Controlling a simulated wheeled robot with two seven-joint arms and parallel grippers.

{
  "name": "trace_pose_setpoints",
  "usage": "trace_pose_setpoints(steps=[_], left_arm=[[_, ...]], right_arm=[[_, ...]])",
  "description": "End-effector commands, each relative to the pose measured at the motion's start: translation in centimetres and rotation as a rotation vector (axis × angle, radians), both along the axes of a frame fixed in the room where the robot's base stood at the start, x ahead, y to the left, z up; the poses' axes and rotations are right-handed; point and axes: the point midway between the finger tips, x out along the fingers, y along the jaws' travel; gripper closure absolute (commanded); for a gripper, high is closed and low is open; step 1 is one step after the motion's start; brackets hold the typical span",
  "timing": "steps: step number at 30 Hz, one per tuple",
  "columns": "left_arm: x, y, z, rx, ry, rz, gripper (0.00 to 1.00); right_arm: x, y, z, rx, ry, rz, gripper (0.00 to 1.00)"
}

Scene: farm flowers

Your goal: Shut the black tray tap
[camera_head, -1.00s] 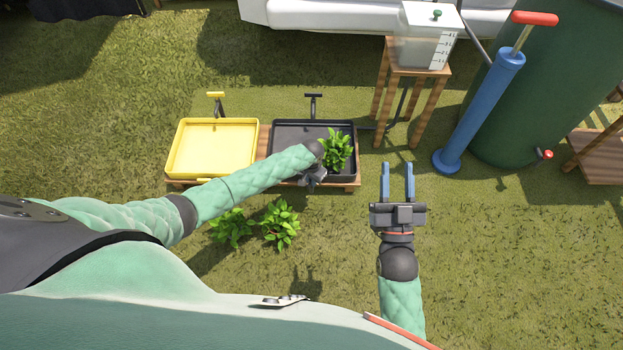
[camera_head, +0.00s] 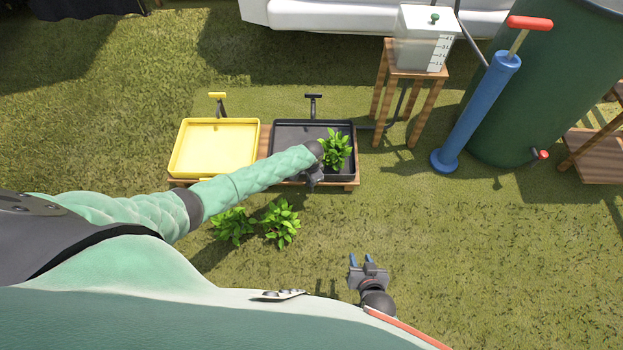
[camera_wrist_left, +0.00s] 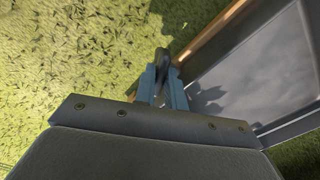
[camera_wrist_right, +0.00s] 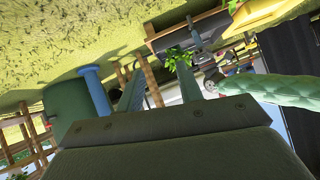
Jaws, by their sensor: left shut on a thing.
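The black tray (camera_head: 285,136) sits on a low wooden stand, to the right of the yellow tray. My left gripper (camera_head: 313,178) is at its front edge, partly hidden by my own forearm and wrist. In the left wrist view its blue fingers are shut on a dark rounded piece, seemingly the black tray tap (camera_wrist_left: 164,60), just outside the wooden edge. The tap's exact angle is hard to tell. The black tray's shiny inside (camera_wrist_left: 250,65) is to the right there. My right gripper (camera_head: 362,261) is open and empty, low over the grass near my body.
A green plant (camera_head: 336,150) is in the black tray's right side. The yellow tray (camera_head: 214,147) is left of it. Two plants (camera_head: 281,222) are on the grass in front. A clear tank (camera_head: 422,48) on a stool, a blue pump (camera_head: 478,112) and a green barrel (camera_head: 530,100) stand right.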

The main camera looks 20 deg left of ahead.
Motion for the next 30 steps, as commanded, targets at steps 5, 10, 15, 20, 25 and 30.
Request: trace_pose_setpoints(steps=[5, 10, 15, 20, 25, 30], left_arm=[[-0.1, 0.0, 0.1, -0.001, 0.002, -0.111, 1.0], [-0.1, 0.0, 0.1, 0.001, 0.003, -0.23, 1.0], [-0.1, 0.0, 0.0, 0.001, 0.001, -0.349, 1.0], [0.0, 0.0, 0.0, 0.001, 0.001, -0.431, 1.0], [-0.1, 0.0, 0.0, 0.0, 0.001, -0.484, 1.0], [-0.1, 0.0, -0.1, 0.0, 0.001, -0.508, 1.0]], right_arm=[[-4.0, -0.6, -4.4, -0.033, 0.168, 0.017, 0.64], [-5.8, -0.8, -5.9, -0.046, 0.241, 0.024, 0.64], [-5.8, -0.8, -5.5, -0.045, 0.239, 0.024, 0.64], [-5.8, -0.8, -5.3, -0.044, 0.238, 0.024, 0.64], [-5.7, -0.8, -5.2, -0.044, 0.238, 0.024, 0.64], [-5.8, -0.7, -5.2, -0.043, 0.239, 0.024, 0.64]])
